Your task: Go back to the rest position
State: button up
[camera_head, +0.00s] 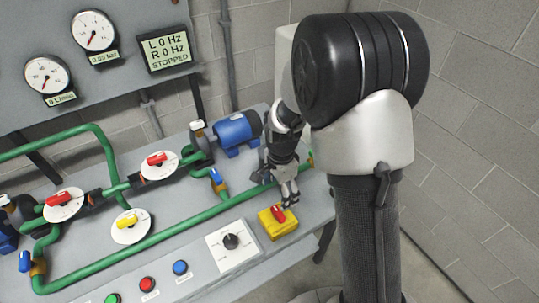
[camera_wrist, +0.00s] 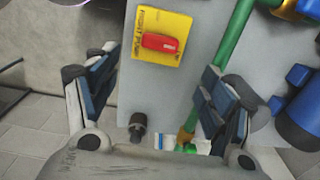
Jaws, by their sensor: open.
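My gripper (camera_head: 286,198) hangs over the right end of the bench in the head view, by a yellow box with a red switch handle (camera_head: 278,213). In the wrist view my gripper (camera_wrist: 158,68) has its two fingers wide apart with nothing between them. The yellow box (camera_wrist: 146,52) with the red handle (camera_wrist: 159,43) lies beyond the fingertips, near the bench edge. The gap between fingertips and handle is hard to judge, but no grasp shows. My arm rises on the right of the head view and hides part of the wall.
Close by are a blue motor (camera_head: 237,131), green pipes (camera_head: 150,236) and a panel with a black knob (camera_head: 231,241). Valves with red and yellow handles stand to the left. Open floor (camera_head: 428,262) lies right of the bench.

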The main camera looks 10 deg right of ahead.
jog(key=s+r+n+t, duration=0.1)
jog(key=s+r+n, duration=0.25)
jog(key=r, duration=0.45)
jog(key=s+r+n+t, duration=0.1)
jog(key=s+r+n, duration=0.25)
jog(key=r, duration=0.55)
jog(key=s+r+n+t, duration=0.1)
jog(key=s+r+n, duration=0.2)
jog(key=s, duration=0.4)
jog(key=s+r+n+t, duration=0.1)
jog(key=s+r+n, duration=0.2)
jog(key=s, duration=0.5)
jog(key=shift+r+n+t, duration=0.25)
jog(key=shift+n+t, duration=0.05)
jog(key=shift+n, duration=0.5)
